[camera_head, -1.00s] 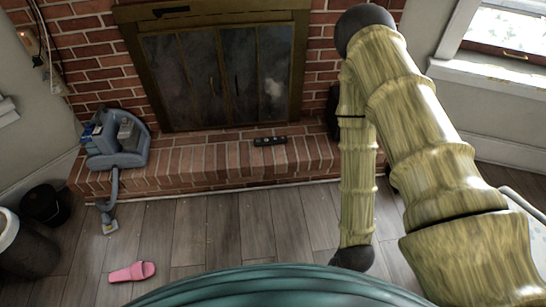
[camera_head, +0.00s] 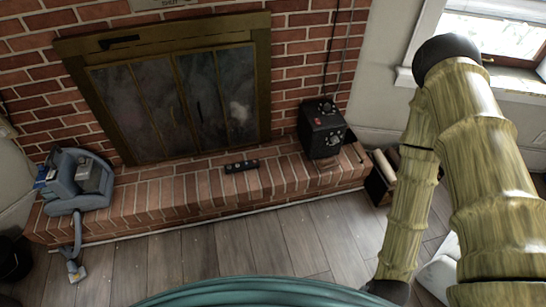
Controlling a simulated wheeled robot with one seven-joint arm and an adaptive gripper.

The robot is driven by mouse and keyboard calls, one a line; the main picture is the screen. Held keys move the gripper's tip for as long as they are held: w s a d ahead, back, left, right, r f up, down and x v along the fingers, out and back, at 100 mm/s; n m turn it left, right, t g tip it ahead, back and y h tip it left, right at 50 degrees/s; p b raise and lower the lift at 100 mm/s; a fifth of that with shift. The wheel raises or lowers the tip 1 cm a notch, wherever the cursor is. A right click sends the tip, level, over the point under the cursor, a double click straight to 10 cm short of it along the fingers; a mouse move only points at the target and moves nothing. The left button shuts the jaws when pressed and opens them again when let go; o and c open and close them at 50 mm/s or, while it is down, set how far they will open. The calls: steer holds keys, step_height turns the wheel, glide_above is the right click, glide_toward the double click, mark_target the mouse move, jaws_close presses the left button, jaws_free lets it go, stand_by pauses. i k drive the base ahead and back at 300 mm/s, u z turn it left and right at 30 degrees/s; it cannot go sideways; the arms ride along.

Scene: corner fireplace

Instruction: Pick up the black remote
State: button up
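The black remote (camera_head: 242,166) lies flat on the brick hearth ledge (camera_head: 150,200), in front of the fireplace doors and left of a black box-shaped device. My arm, with a yellow-green bamboo-like look, comes down along the right side of the picture, well apart from the remote. My gripper is not visible; the arm's lower end runs out of view at the bottom right.
A black device with knobs (camera_head: 322,130) stands on the hearth right of the remote. A grey-blue vacuum cleaner (camera_head: 76,182) sits at the hearth's left end, its hose reaching the floor. A dark holder with rolls (camera_head: 382,178) stands right of the hearth. The wooden floor in front (camera_head: 240,244) is clear.

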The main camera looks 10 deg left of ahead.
mark_target(241, 168)
steer(key=z, duration=0.1)
steer(key=i, duration=0.65)
steer(key=u, duration=0.65)
steer(key=i, duration=0.65)
steer(key=u, duration=0.7)
